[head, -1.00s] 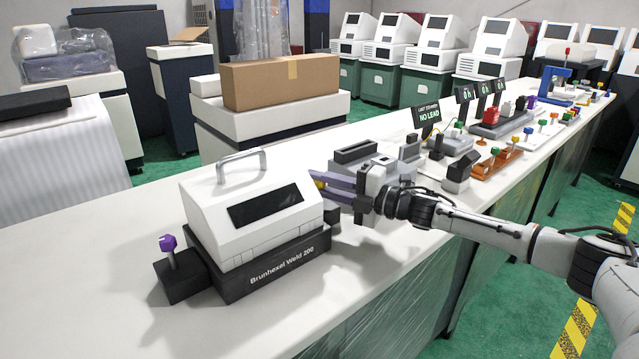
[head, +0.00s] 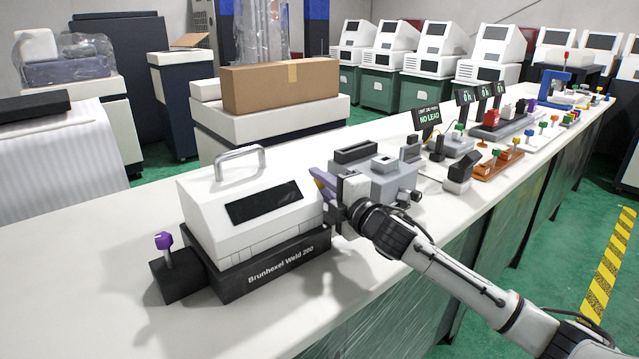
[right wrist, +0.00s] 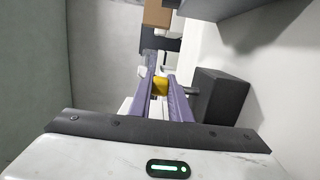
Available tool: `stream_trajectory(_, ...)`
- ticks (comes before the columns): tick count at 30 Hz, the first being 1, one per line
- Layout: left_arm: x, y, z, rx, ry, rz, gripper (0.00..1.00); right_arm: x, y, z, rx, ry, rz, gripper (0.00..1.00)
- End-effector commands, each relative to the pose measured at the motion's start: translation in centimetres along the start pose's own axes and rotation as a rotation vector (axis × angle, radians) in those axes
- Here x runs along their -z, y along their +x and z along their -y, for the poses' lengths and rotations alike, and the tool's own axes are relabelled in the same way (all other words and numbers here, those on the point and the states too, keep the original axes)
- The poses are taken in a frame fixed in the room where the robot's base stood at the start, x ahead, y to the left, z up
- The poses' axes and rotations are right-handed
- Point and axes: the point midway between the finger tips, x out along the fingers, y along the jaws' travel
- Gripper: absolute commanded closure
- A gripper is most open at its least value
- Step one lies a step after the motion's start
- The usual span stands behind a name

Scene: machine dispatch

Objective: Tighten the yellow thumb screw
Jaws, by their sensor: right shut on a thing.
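The yellow thumb screw (right wrist: 160,86) shows in the right wrist view between the two purple fingers of my right gripper (right wrist: 162,92). The fingers are shut on it. In the head view my right gripper (head: 322,184) reaches to the right side of the white machine (head: 250,205), and the screw is mostly hidden by the fingers there. My left gripper is not in view.
A purple-knobbed lever (head: 164,241) stands at the machine's front left. A grey device (head: 385,178) stands close behind my right gripper. More levers and small devices line the bench to the right. The bench front left (head: 80,290) is clear.

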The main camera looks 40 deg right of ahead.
Motion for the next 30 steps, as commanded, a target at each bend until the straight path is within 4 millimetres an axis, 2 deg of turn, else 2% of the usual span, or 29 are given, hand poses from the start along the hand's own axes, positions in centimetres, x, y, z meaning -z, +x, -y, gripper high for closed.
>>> stream_trajectory(18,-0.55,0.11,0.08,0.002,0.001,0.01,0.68,0.08,0.01,0.07,0.001,-0.002,0.049,1.0)
stream_trajectory(19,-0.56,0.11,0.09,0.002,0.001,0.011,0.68,0.09,0.01,0.07,0.001,-0.002,0.049,0.79)
stream_trajectory(22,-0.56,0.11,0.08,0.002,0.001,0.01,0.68,0.08,0.02,0.06,0.001,-0.001,0.049,0.64)
stream_trajectory(30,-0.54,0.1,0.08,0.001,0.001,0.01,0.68,0.06,-0.01,0.03,0.0,-0.001,0.049,0.64)
